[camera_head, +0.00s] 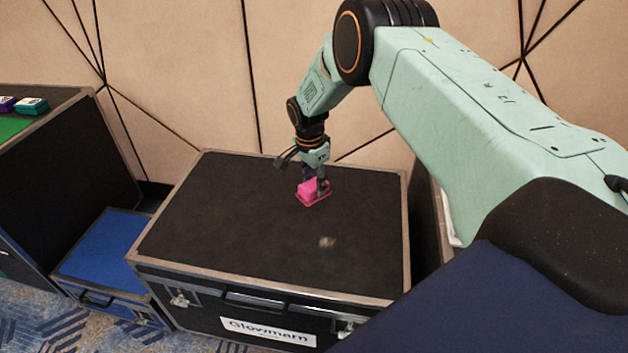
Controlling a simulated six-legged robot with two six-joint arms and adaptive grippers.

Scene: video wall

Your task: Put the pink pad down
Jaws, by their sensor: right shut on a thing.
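The pink pad (310,193) is at the right-hand back part of the black flight case's top (220,215). My right gripper (317,187) reaches down from above and is shut on the pad. The pad is at or very close to the case top; I cannot tell whether it touches. The gripper's fingers hide part of the pad. My left gripper is not in view.
A low blue case (105,250) sits between. Most of the middle case top is clear. A panelled wall (200,60) stands behind.

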